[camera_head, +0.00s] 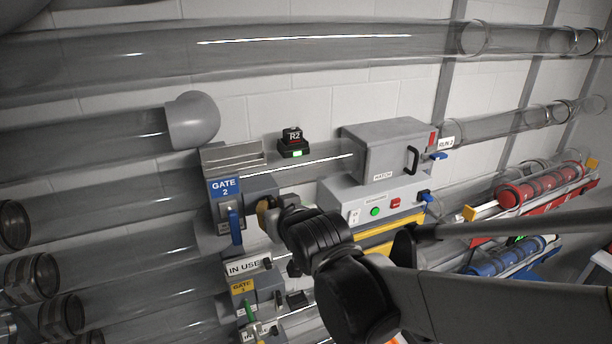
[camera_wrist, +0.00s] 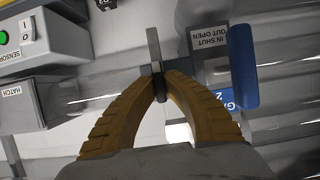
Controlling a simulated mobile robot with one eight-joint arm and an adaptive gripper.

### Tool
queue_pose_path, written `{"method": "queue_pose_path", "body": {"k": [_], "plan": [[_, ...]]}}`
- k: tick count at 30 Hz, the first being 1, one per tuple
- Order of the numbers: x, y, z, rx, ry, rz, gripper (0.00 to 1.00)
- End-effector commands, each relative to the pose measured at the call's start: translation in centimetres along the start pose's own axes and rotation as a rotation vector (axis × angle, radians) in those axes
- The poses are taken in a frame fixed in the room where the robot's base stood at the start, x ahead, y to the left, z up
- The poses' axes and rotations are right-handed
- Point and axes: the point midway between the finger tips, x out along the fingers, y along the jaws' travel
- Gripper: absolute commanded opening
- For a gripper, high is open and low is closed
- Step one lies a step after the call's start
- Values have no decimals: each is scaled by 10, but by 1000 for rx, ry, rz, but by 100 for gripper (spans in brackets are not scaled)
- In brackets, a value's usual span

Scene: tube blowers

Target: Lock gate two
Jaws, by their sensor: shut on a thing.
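My gripper (camera_head: 264,214) is just right of the housing. In the wrist view its two yellow fingers (camera_wrist: 159,78) are closed on a thin grey handle (camera_wrist: 154,45). Beside it is a label (camera_wrist: 210,45) reading "IN SHUT OUT OPEN". The handle's far end and its link to the gate are hidden.
A hatch box (camera_head: 385,150) and a control panel with green and red buttons (camera_head: 375,204) stand to the right. A black "R2" unit (camera_head: 293,142) sits above the gripper. Gate one (camera_head: 243,288) and an "IN USE" tag (camera_head: 247,267) are below. Clear tubes run across the wall.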

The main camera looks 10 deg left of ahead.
Motion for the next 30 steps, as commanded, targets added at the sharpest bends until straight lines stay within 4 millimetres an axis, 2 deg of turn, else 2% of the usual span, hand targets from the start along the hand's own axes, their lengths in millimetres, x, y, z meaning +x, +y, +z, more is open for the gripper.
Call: {"method": "queue_pose_path", "body": {"k": [11,30], "plan": [[1,1,1,146,1,-58,0],[3,0,4,692,2,-284,0]]}}
